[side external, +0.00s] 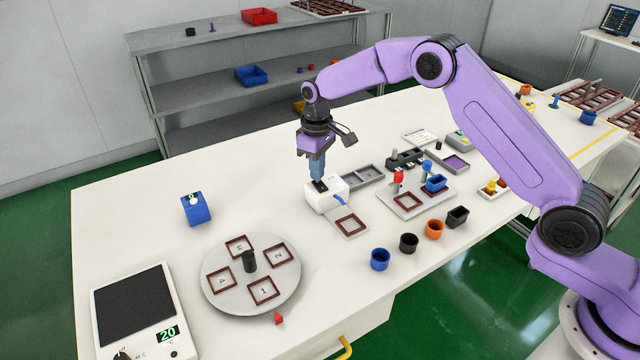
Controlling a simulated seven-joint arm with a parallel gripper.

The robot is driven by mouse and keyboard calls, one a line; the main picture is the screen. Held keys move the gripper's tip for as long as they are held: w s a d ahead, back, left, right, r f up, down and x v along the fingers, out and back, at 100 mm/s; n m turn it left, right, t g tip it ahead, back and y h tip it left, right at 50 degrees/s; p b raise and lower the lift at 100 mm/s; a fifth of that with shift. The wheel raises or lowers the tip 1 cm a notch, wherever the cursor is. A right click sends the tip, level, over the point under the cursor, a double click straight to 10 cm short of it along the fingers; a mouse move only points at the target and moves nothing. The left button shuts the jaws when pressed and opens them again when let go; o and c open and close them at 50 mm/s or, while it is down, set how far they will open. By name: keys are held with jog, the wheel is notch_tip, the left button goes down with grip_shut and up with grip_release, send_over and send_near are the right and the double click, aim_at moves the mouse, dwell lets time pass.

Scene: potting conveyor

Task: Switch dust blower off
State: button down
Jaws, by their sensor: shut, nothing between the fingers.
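A white box with a short blue nozzle, which looks like the dust blower (326,200), stands near the middle of the table. A grey plate with a brown square frame (349,225) lies in front of it. My gripper (319,184) points down, shut and empty, with its tips at the dark switch area on top of the white box. The tips hide most of the switch, so I cannot tell its position or whether they touch it.
A blue box (195,208) stands at left. Several small pots, such as an orange pot (434,229), line the front right. A tray (410,206) holds red and blue items.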

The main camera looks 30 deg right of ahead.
jog(key=shift+f, duration=0.75)
dwell(0.3)
jog(key=shift+r, duration=3.55)
